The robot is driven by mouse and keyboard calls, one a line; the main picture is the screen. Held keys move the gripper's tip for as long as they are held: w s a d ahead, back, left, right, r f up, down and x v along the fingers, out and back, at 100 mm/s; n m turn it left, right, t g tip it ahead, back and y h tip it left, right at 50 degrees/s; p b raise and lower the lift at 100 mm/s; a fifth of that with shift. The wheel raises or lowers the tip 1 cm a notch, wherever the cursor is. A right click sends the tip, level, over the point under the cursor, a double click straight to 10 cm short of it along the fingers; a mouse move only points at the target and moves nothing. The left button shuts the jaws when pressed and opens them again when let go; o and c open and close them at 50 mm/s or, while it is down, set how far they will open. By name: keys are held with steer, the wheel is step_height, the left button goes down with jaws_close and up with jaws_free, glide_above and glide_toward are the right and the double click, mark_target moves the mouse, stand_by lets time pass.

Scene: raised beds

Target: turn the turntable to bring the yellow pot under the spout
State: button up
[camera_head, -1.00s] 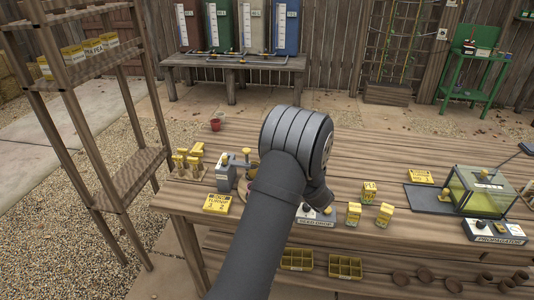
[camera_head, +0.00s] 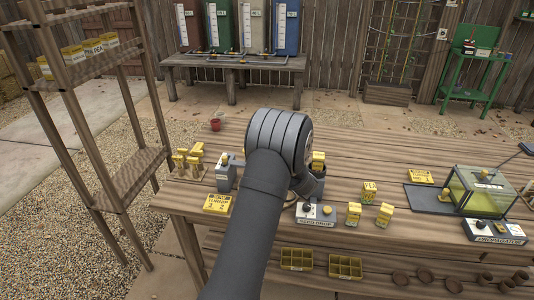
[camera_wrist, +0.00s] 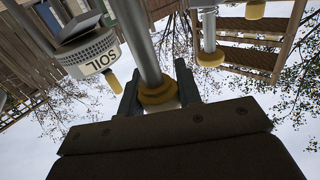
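My gripper shows in the wrist view (camera_wrist: 159,98), its two fingers apart. A grey post with yellow rings (camera_wrist: 158,92) shows between them; I cannot tell whether they touch it. A grey housing marked SOIL (camera_wrist: 95,55) with a yellow tip is to the left, and another yellow-tipped grey tube (camera_wrist: 209,45) is to the right. In the head view my arm covers the gripper and the middle of the bench. I cannot make out the turntable, the yellow pot or which part is the pot's spout.
On the bench (camera_head: 390,160), a grey device with a yellow top (camera_head: 226,172) and yellow-topped stakes (camera_head: 188,160) stand left of my arm. A grey control box (camera_head: 316,214) and yellow packets (camera_head: 369,192) are right. A glass propagator (camera_head: 483,190) stands farther right.

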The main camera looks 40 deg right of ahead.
steer(key=shift+m+h, duration=0.3)
steer(key=shift+h, duration=0.1)
steer(key=shift+s+d+m+g+h, duration=0.15)
steer(key=shift+m+g+h, duration=0.25)
steer(key=shift+m+h, duration=0.7)
steer(key=shift+w+d+m+g+h, duration=0.15)
steer(key=shift+m+g+h, duration=0.4)
steer(key=shift+h, duration=0.95)
steer(key=shift+s+d+m+g+h, duration=0.15)
steer(key=shift+m+g+h, duration=0.1)
steer(key=shift+m+h, duration=0.9)
steer(key=shift+g+h, duration=0.3)
steer(key=shift+h, duration=0.25)
steer(key=o, duration=1)
steer(key=shift+c, duration=0.2)
steer(key=v, duration=1.7)
steer(key=shift+s, duration=0.25)
